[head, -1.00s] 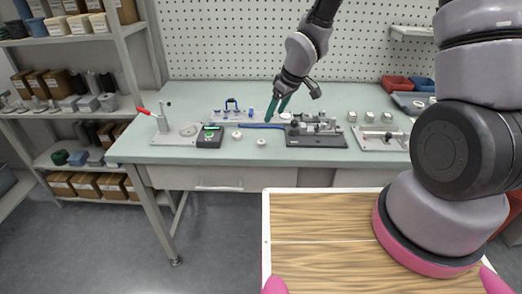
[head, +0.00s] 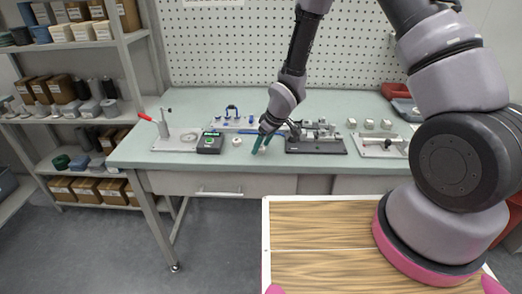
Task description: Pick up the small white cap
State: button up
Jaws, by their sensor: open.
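A small white cap (head: 236,141) sits on the green bench top, just right of a black device. My gripper (head: 260,148) points down at the bench to the right of this cap, apart from it. Its teal fingers are open and low, near the bench surface. A second small white piece that stood near that spot one second ago does not show clearly now. It appears hidden behind or between the fingers, and I cannot tell whether they touch it.
The black device (head: 210,143) and a red-handled press (head: 165,130) stand to the left. A dark fixture (head: 316,145) is close on the right, with a grey plate fixture (head: 379,146) beyond. A rail with blue parts (head: 232,119) lies behind. The bench's front strip is clear.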

jog(key=c, duration=1)
